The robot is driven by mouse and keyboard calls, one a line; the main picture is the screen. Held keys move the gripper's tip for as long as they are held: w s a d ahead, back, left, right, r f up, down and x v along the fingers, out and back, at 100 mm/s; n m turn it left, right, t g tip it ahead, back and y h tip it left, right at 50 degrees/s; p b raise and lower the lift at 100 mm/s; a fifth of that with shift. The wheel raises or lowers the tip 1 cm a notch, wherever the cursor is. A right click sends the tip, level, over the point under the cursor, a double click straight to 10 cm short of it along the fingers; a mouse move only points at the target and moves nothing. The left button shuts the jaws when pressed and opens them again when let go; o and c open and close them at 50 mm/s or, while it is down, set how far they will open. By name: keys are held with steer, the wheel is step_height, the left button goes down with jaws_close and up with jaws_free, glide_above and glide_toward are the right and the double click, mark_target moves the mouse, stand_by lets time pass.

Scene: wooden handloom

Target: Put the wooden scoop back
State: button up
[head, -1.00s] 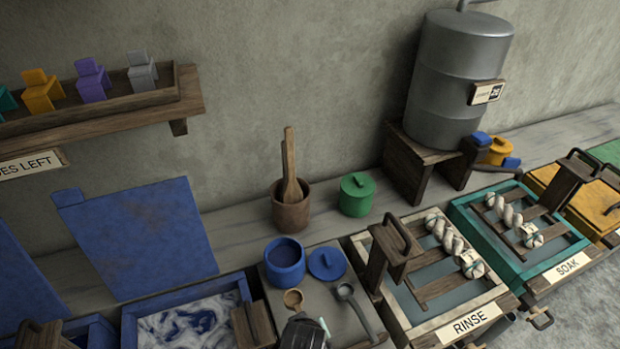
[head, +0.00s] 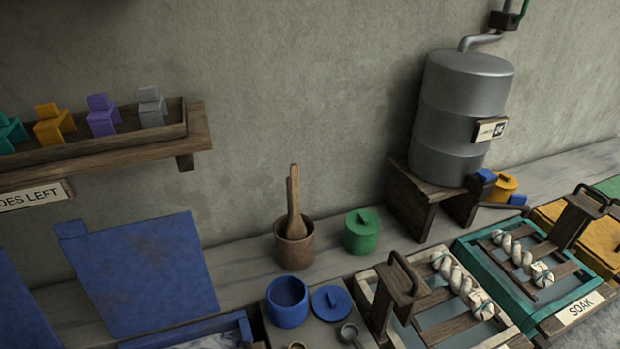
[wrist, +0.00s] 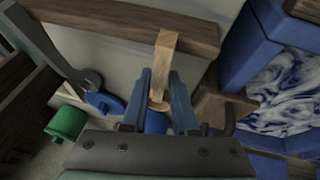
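The small wooden scoop (wrist: 164,62) shows in the wrist view, its pale handle towards the top and its bowl lower, near the blue pot. In the head view only a bit of the scoop's bowl (head: 297,345) shows at the bottom edge. My gripper (wrist: 160,74) is in the wrist view, with its two blue-grey fingers apart on either side of the scoop. I see no clear contact between the fingers and the scoop. My gripper is outside the head view. The blue pot (head: 288,302) stands open, with its blue lid (head: 331,302) beside it.
A metal ladle (head: 350,334) lies right of the scoop. A brown wooden pot (head: 294,250) holding a wooden paddle and a green lidded jar (head: 361,238) stand behind. The RINSE tray's wooden frame (head: 366,288) is to the right. Blue vats (wrist: 255,45) are close by.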

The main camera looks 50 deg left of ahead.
steer(key=shift+o, duration=1.1)
steer(key=p+v, duration=0.1)
steer(key=v, duration=1.1)
steer(key=shift+r, duration=0.15)
